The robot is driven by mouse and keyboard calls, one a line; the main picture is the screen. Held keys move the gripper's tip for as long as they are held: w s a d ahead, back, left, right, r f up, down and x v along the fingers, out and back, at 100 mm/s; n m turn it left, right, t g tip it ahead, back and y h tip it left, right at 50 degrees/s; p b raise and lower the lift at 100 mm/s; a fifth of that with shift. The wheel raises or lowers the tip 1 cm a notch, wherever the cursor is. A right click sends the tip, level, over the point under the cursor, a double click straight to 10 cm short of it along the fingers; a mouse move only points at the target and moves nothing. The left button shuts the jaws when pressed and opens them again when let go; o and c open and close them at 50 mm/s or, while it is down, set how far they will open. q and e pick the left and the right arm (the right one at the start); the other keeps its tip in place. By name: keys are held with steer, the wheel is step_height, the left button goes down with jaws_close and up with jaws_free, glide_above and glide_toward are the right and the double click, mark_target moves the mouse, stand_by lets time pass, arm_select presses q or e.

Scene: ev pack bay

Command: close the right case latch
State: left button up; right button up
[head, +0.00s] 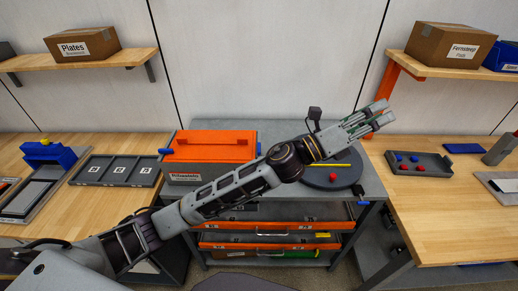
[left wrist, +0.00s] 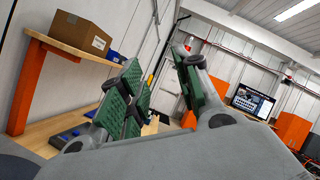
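The case (head: 190,165) is a grey box with an orange lid (head: 210,140), standing on the grey bench left of the middle. A blue latch part (head: 259,148) sticks out at its right end, and another (head: 166,151) at its left end. The lid lies down on the box. My left arm crosses in front of the case's lower right part and hides it. My left gripper (head: 376,119) is well right of and above the case, over the bench's right side. Its green-padded fingers are apart and empty in the left wrist view (left wrist: 162,95). My right gripper is not seen.
A grey tray (head: 420,166) with small red and blue pieces lies on the right table. A cardboard box (head: 450,45) stands on the right shelf. Orange-fronted drawers (head: 270,238) are below the bench.

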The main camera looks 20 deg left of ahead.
arm_select(q)
steer(key=s+d+m+g+h, duration=0.2)
steer(key=s+d+m+g, duration=0.2)
steer(key=m+g, duration=0.5)
steer(key=m+g+y, duration=0.3)
steer(key=m+y, duration=1.8)
steer(key=y, duration=0.1)
glide_above(259, 151)
step_height(259, 151, down, 10)
steer(key=shift+f, duration=0.15)
steer(key=shift+f, duration=0.1)
steer(key=shift+f+p, duration=1.5)
steer(key=shift+f, duration=5.3)
